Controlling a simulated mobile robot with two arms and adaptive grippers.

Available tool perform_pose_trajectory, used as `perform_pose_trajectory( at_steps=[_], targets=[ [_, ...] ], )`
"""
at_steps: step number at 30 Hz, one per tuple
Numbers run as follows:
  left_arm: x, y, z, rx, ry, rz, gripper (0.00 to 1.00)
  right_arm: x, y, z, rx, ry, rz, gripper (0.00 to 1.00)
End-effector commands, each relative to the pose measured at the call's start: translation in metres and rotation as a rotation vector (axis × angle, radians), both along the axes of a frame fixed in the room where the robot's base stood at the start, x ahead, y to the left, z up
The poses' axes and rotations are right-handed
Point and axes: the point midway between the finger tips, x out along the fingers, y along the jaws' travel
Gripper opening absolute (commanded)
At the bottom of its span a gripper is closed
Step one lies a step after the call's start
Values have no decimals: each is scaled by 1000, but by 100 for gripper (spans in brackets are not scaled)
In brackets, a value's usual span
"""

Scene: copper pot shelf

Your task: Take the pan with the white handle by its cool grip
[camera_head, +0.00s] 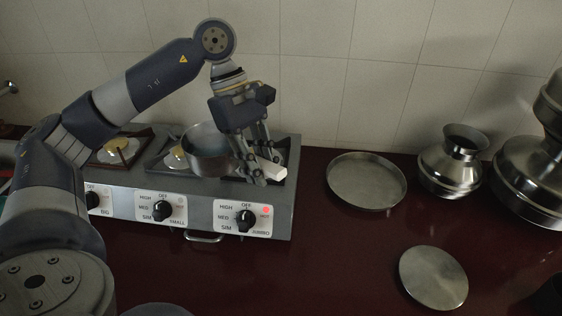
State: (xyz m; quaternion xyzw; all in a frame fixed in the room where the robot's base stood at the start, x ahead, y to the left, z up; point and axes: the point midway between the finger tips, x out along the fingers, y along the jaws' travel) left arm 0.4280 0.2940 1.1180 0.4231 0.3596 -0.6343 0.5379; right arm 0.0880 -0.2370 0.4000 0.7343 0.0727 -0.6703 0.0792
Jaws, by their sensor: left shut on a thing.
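The pan (207,162) is a small grey metal pan on the right part of the stove (284,197). Its white handle (274,171) points to the right and toward the front. My left gripper (262,175) comes down from above and is shut on the white handle, with the handle's end showing past the fingers. Part of the pan's right side is hidden behind the gripper. I cannot tell whether the pan touches the burner. My right gripper is not in view.
A round metal tray (366,182) and metal pots (450,162) stand right of the stove. A round metal lid (433,278) lies nearer the front. The dark red counter (330,260) is clear in front of the stove. A tiled wall (310,95) stands close behind.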

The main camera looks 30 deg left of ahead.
Motion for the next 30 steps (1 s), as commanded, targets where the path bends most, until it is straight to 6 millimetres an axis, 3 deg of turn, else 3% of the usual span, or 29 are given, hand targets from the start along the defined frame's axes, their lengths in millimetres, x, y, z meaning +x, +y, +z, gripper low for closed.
perform_pose_trajectory(
  at_steps=[3, 9, 30],
  targets=[
    [-17, 4, 0, 1, -5, 1, 0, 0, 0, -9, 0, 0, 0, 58],
    [-31, 7, 5, 0, -4, 2, 0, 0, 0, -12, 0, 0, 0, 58],
    [-34, 7, 42, -1, -5, 1, 0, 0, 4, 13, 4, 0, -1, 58]
  ],
)
